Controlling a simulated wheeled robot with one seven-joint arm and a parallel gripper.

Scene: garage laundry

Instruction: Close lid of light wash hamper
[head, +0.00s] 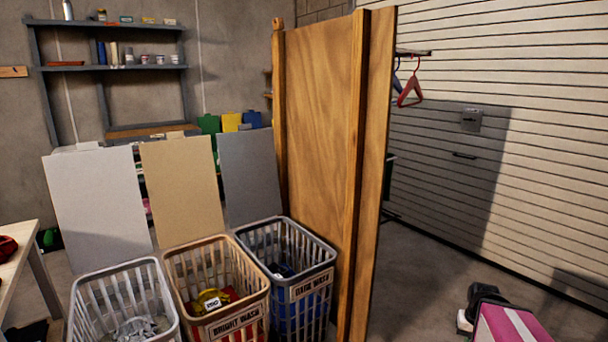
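Three slatted hampers stand side by side with their lids raised. The left hamper (167,294) is light grey, holds some pale crumpled cloth, and its front is cut off by the picture's bottom edge. No label shows on it; the other two read "BRIGHT WASH" and "DARK WASH", so it appears to be the light wash hamper. Its pale grey-white lid (98,205) stands open, nearly upright, at the back.
The tan bright wash hamper (240,311) and the dark wash hamper (313,287) stand to the right, beside a tall wooden partition (320,130). A pale table (22,245) is at left. Floor beyond the partition is mostly clear.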

